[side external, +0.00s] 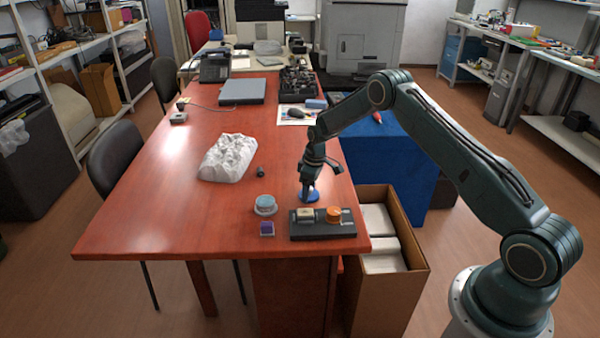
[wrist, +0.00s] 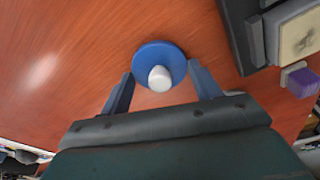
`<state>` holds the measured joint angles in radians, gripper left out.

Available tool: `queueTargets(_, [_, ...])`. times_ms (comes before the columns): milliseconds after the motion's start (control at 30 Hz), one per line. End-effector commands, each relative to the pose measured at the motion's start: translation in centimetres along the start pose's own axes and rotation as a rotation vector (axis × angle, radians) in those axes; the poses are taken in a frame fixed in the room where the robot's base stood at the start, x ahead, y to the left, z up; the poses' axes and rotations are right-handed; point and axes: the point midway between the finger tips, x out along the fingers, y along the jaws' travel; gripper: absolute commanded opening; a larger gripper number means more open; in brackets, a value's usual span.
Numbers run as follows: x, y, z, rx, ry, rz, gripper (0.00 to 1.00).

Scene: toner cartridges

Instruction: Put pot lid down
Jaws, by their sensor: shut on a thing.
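The pot lid is a round blue disc (side external: 312,197) with a white knob, low over the red-brown table near its right edge. My gripper (side external: 308,189) points down and is shut on it. In the wrist view the lid (wrist: 150,52) lies between the fingertips of my gripper (wrist: 160,75), with its white knob towards the camera. I cannot tell whether the lid touches the table. A light blue round pot-like container (side external: 265,203) stands to the left of the lid.
A dark tray (side external: 322,236) with a beige block (side external: 305,214) and an orange cylinder (side external: 333,213) lies just in front of the lid. A purple block (side external: 267,229) is left of it. A white lumpy object (side external: 229,158) lies farther back. The table's left front is clear.

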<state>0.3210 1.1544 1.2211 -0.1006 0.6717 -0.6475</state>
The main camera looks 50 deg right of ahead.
Motion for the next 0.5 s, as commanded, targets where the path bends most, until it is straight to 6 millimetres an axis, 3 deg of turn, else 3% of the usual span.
queueTargets(67, [0.22, -0.01, 0.04, 0.000, 0.000, 0.000, 0.41])
queueTargets(100, [0.27, -0.01, 0.04, 0.000, 0.000, 0.000, 0.65])
queueTargets(200, [0.24, 0.00, 0.04, 0.000, 0.000, 0.000, 0.84])
queueTargets(500, [0.19, 0.00, 0.03, 0.000, 0.000, 0.000, 0.84])
